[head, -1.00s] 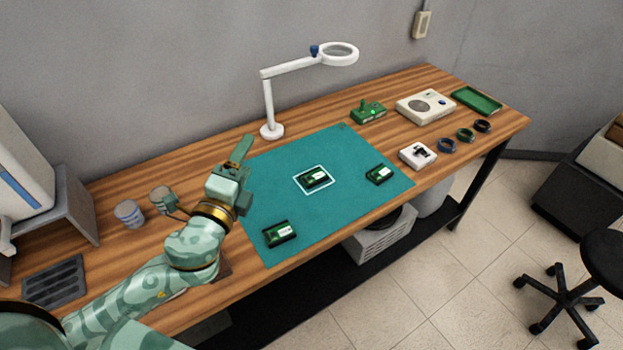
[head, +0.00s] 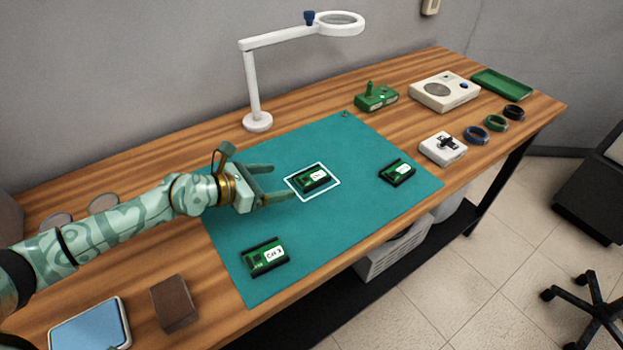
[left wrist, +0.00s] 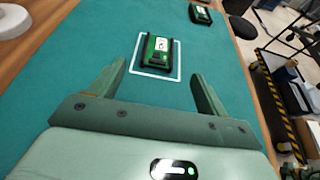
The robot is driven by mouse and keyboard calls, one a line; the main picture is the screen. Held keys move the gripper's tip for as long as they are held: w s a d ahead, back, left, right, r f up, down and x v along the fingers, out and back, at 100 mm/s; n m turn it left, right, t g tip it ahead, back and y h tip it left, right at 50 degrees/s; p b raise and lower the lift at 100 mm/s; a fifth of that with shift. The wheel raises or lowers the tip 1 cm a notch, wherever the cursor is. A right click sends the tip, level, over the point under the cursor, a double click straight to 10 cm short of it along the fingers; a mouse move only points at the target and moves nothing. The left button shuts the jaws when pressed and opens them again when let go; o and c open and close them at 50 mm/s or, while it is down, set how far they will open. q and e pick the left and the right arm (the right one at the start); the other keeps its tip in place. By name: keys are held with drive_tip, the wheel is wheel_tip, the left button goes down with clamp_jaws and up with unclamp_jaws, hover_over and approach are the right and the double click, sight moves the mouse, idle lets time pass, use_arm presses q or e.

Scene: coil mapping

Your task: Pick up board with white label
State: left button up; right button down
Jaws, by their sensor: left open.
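Three green boards with dark edges and white labels lie on the teal mat (head: 235,220). The middle board (head: 312,182) sits inside a white outlined square. Another board (head: 398,172) lies to its right, and a third (head: 265,259) lies at the front left, its label seeming to read "CH 3". My left gripper (head: 283,183) is open and empty, just left of the middle board and pointing toward it. In the left wrist view the middle board (left wrist: 157,51) lies ahead, between the lines of the open fingers (left wrist: 160,82). My right gripper is not in view.
A white magnifier lamp (head: 254,90) stands behind the mat. A green device (head: 377,97), white boxes (head: 445,91), a green tray (head: 502,84) and several coils (head: 476,134) are at the right. A brown block (head: 174,303) and blue-topped tray (head: 90,325) are front left.

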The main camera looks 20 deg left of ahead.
sight(305, 179)
use_arm(q)
drive_tip(key=x, duration=0.3)
drive_tip(key=shift+w+d+f+b, duration=0.15)
drive_tip(key=shift+w+b, duration=0.05)
drive_tip(key=shift+b, duration=0.1)
drive_tip(key=b+x, duration=0.1)
drive_tip(key=x, duration=0.1)
drive_tip(key=b+x, duration=0.1)
drive_tip(key=x, duration=0.1)
drive_tip(key=shift+w+f, duration=0.25)
drive_tip(key=shift+f, duration=0.2)
drive_tip(key=shift+w+d+f, duration=0.1)
drive_tip(key=shift+w+d, duration=0.1)
drive_tip(key=shift+d, duration=0.05)
drive_tip(key=shift+c, duration=0.9)
drive_tip(key=c, duration=0.9)
drive_tip(key=shift+c, duration=0.2)
